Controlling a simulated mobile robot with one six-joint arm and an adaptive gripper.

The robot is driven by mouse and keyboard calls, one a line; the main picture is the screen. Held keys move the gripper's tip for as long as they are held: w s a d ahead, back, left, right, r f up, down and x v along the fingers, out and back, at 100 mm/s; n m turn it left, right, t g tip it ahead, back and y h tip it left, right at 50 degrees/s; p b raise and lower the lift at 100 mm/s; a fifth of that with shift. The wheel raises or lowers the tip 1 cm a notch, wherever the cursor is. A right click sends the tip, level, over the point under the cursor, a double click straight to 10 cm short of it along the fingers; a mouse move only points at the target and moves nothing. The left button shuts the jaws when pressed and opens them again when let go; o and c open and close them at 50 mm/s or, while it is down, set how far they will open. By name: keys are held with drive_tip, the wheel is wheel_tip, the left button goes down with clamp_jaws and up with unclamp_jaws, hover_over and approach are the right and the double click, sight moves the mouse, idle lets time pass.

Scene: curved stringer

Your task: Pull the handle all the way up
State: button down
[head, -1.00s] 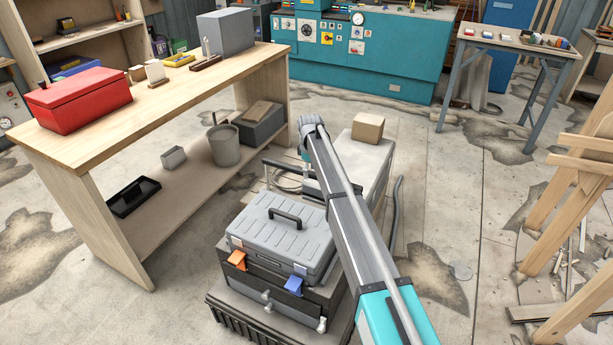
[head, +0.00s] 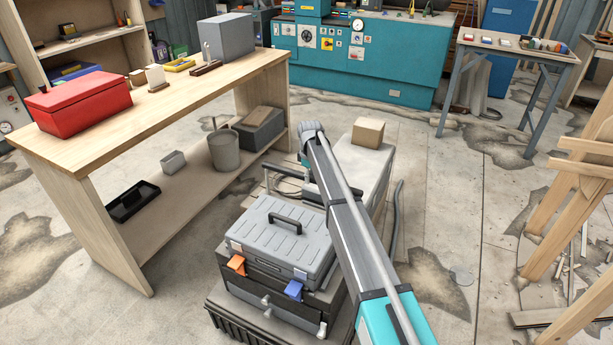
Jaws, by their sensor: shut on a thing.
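A stack of grey and black tool cases stands on the floor in the middle of the head view, with a grey toolbox (head: 278,242) on top. A thin dark handle (head: 284,169) shows behind the toolbox, low and close to its rear edge. My arm reaches over the stack's right side and bends down at its far end. My gripper (head: 311,189) is mostly hidden behind my arm; only a dark part shows at the handle's right end. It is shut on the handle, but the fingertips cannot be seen.
A wooden bench (head: 190,112) with a red box (head: 78,102) stands to the left. A grey case (head: 366,168) bearing a cardboard box (head: 367,132) is just behind the stack. Wooden trestles (head: 565,200) stand at the right. Floor between the stack and trestles is mostly clear.

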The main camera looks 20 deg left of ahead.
drive_tip(key=shift+w+a, duration=0.15)
drive_tip(key=shift+a, duration=0.15)
drive_tip(key=shift+d+r, duration=0.15)
drive_tip(key=shift+d, duration=0.05)
drive_tip(key=shift+r+p, duration=0.85)
drive_tip(key=shift+p, duration=0.2)
wheel_tip(320, 180, up, 17)
drive_tip(key=p, duration=1.7)
drive_tip(key=shift+d+r, duration=0.15)
drive_tip(key=shift+d, duration=0.05)
drive_tip(key=shift+w, duration=0.1)
drive_tip(key=shift+c, duration=2.4)
unclamp_jaws()
drive_tip(key=shift+d+r, duration=0.1)
drive_tip(key=shift+r, duration=0.05)
drive_tip(key=shift+o, duration=0.5)
drive_tip(key=shift+a, duration=0.2)
